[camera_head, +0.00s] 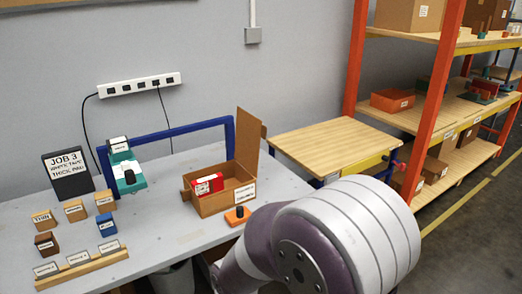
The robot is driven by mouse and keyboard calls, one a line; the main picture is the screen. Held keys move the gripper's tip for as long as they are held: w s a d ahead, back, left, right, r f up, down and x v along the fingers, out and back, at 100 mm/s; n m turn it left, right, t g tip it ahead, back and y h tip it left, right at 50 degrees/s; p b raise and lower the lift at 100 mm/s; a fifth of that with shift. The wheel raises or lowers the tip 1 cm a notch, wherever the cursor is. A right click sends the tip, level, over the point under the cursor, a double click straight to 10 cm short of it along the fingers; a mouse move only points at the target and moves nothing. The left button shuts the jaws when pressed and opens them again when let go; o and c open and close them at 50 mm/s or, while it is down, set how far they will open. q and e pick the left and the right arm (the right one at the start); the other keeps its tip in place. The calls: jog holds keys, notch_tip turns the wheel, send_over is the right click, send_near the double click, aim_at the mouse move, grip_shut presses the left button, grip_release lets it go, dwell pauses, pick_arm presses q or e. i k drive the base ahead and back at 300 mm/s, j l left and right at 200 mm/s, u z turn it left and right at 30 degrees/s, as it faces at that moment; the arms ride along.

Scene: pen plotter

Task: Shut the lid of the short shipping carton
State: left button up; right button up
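The short shipping carton (213,203) sits at the right end of the grey bench. It is an open brown cardboard box with its lid (248,141) standing upright at its right side. A red box with a white label (207,184) lies inside the carton. A large white and purple arm link of mine fills the lower middle of the view, in front of the bench and to the right of the carton. Neither of my grippers shows, so their fingers cannot be seen.
An orange block with a dark knob (237,215) lies just in front of the carton. A blue frame with a teal plotter head (127,174) stands to its left. Several small labelled blocks and a job sign (68,170) are at the left. A wooden-topped table (333,146) stands behind right.

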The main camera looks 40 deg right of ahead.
aim_at(250, 129)
jog(key=i+l, duration=0.2)
jog(key=l, duration=0.2)
jog(key=i+l, duration=0.2)
jog(key=l, duration=0.2)
jog(key=i+l, duration=0.2)
jog(key=l, duration=0.2)
jog(key=i+l, duration=0.2)
jog(key=l, duration=0.2)
